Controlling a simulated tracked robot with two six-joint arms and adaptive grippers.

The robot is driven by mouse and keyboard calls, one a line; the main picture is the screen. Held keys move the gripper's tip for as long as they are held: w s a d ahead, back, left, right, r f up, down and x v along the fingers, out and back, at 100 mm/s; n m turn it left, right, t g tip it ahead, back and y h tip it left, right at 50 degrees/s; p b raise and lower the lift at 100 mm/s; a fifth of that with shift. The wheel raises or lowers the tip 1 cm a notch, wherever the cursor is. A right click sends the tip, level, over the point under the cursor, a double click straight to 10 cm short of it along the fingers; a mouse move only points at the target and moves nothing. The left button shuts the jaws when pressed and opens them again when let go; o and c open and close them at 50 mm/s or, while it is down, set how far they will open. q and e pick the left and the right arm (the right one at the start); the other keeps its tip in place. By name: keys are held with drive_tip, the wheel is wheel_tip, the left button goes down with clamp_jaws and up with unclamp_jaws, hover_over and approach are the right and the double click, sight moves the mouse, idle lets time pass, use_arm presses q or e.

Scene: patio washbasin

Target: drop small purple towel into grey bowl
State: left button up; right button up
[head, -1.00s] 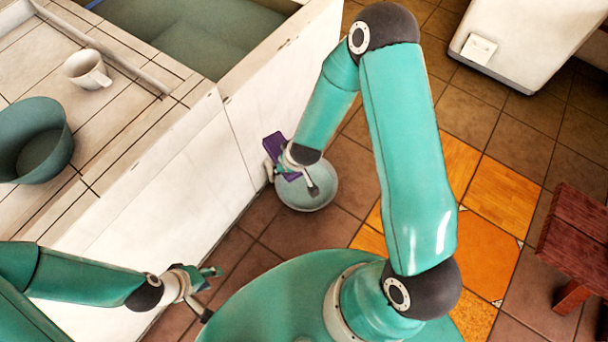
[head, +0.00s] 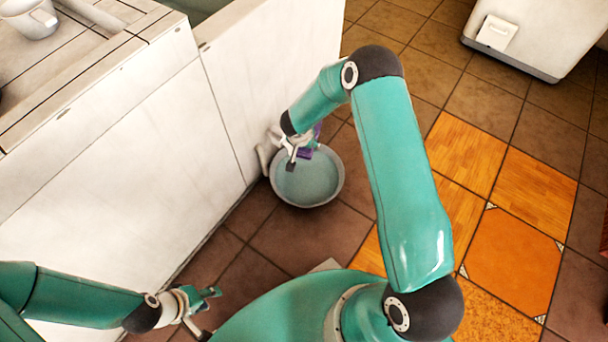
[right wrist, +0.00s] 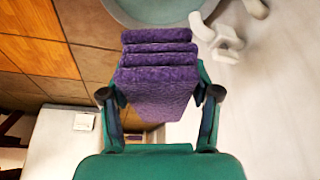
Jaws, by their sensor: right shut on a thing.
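The small purple towel (head: 306,153) is folded and held in my right gripper (head: 298,157), over the far part of the grey bowl (head: 306,185). In the right wrist view the towel (right wrist: 157,75) sits between the two fingers of the right gripper (right wrist: 160,95), and part of the bowl's rim (right wrist: 125,14) shows beyond it. The bowl stands on the floor beside the white wall and nothing shows inside it. My left gripper (head: 205,313) is at the lower left with its fingers apart and empty.
A white fitting (right wrist: 222,38) sits by the wall right beside the bowl. Tiled floor (head: 470,90) lies open to the right, with a white cabinet (head: 530,35) behind.

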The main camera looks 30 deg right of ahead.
wheel_tip(320, 180, down, 20)
drive_tip(key=w+d+m+g+b, duration=0.1)
drive_tip(key=m+b, duration=0.3)
drive_tip(key=b, duration=0.8)
drive_tip(key=shift+w+d+f+m+g+h, duration=0.2)
drive_tip(key=shift+w+d+m+g+h, duration=0.15)
drive_tip(key=shift+w+d, duration=0.2)
drive_tip(key=o, duration=1.2)
drive_tip(key=shift+o, duration=0.2)
drive_tip(key=v, duration=1.2)
drive_tip(key=shift+s+f, duration=0.1)
